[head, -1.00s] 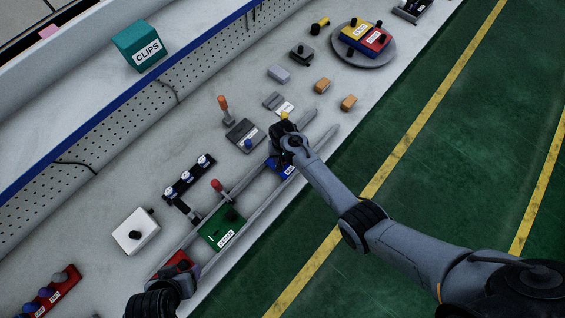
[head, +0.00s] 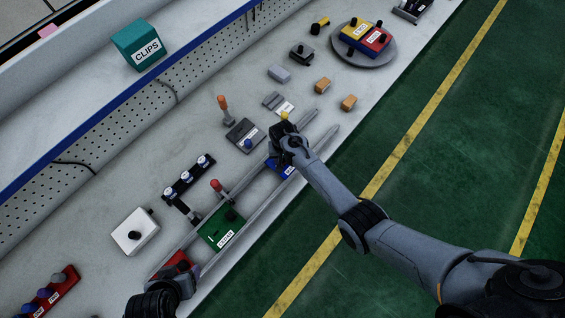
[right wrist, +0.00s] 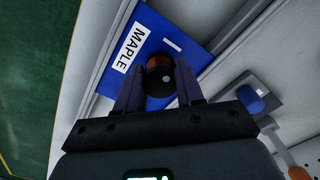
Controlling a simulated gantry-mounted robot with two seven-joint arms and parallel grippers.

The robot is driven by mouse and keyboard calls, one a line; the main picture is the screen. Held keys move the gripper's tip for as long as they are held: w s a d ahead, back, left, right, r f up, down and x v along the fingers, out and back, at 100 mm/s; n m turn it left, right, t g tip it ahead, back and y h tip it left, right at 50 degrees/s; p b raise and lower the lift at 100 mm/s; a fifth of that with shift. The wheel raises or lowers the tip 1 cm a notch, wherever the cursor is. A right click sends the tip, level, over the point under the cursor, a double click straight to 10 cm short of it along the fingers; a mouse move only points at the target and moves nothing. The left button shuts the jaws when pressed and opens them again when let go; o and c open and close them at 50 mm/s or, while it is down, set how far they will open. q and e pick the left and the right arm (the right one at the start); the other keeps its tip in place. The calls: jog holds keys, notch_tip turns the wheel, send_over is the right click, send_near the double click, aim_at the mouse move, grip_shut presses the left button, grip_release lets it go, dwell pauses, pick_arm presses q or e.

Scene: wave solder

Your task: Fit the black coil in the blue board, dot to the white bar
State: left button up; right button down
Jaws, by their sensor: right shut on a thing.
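The blue board (head: 287,171) lies between the rails in the head view, partly hidden by my right arm. In the right wrist view the blue board (right wrist: 190,22) shows a MAPLE label and a short white bar (right wrist: 173,44). My right gripper (head: 284,150) is over the board, its fingers (right wrist: 158,90) shut on the black coil (right wrist: 155,84). A pale dot (right wrist: 167,77) shows on the coil, right of its middle; the white bar is above it in the picture. I cannot tell whether the coil touches the board. My left gripper (head: 183,285) is by the red board, its fingers unclear.
A green board (head: 222,228) and a red board (head: 178,262) lie along the same rails (head: 262,205). A grey fixture with a blue knob (head: 246,136), an orange-handled tool (head: 224,106) and a white box (head: 133,231) stand nearby. A round turntable (head: 384,57) holds yellow and red boards.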

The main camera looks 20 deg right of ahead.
jog(key=shift+f+b, duration=0.35)
jog(key=shift+f, duration=0.2)
dwell(0.4)
jog(key=c, duration=0.6)
grip_release()
jog(key=shift+r, duration=0.45)
notch_tip(320, 180, up, 9)
jog(key=shift+f+p, duration=0.15)
jog(key=shift+p, duration=0.45)
jog(key=shift+r, duration=0.6)
